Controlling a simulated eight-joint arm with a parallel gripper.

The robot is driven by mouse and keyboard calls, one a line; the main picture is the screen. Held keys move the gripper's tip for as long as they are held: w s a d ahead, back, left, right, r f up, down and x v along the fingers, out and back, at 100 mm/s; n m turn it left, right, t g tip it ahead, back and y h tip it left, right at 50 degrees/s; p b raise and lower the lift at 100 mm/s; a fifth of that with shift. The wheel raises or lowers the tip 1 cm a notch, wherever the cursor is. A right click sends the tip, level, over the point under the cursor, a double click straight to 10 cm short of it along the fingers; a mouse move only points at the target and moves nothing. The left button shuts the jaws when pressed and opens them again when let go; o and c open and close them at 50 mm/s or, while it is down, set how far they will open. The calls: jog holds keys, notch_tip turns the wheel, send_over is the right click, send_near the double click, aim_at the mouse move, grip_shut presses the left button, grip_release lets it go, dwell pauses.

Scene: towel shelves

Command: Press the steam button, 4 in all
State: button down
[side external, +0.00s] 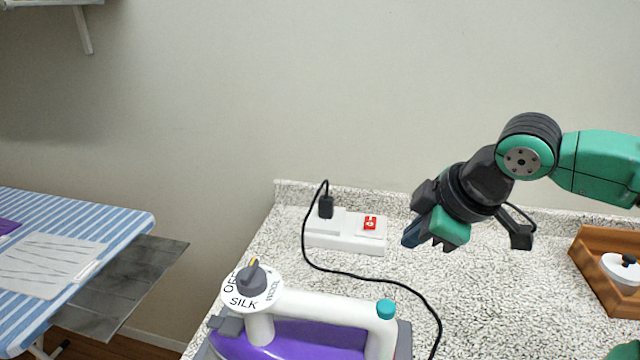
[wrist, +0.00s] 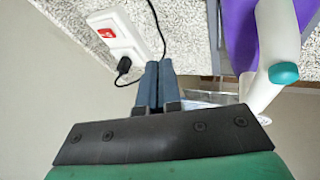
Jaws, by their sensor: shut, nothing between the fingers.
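The iron stands on the speckled counter at the bottom of the side external view. It has a purple body (side external: 300,342), a white handle (side external: 335,305) and a dial (side external: 252,287) marked OFF, SILK and WOOL. A teal button (side external: 386,309) sits on the right end of the handle. The button also shows at the right of the wrist view (wrist: 284,73). My gripper (side external: 408,240) is shut and empty, in the air above the counter, up and to the right of the button and apart from it. In the wrist view its blue fingertips (wrist: 158,66) are together, left of the iron.
A white power strip (side external: 345,240) with a black plug (side external: 326,207) and red switch (side external: 370,223) lies by the wall. A black cord (side external: 370,276) runs across the counter. A wooden tray (side external: 600,270) is at right. A striped ironing board (side external: 110,219) stands left.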

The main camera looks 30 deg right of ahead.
jog(key=s+a+r+n+h, duration=0.1)
jog(key=s+a+r+n, duration=0.2)
jog(key=a+r+n, duration=0.5)
notch_tip(320, 180, up, 2)
jog(key=n+t, duration=0.3)
jog(key=n, duration=0.7)
send_over(390, 313)
jog(key=shift+r, duration=0.15)
jog(key=shift+f, duration=4.4)
jog(key=shift+f, duration=0.1)
jog(key=shift+f, duration=0.35)
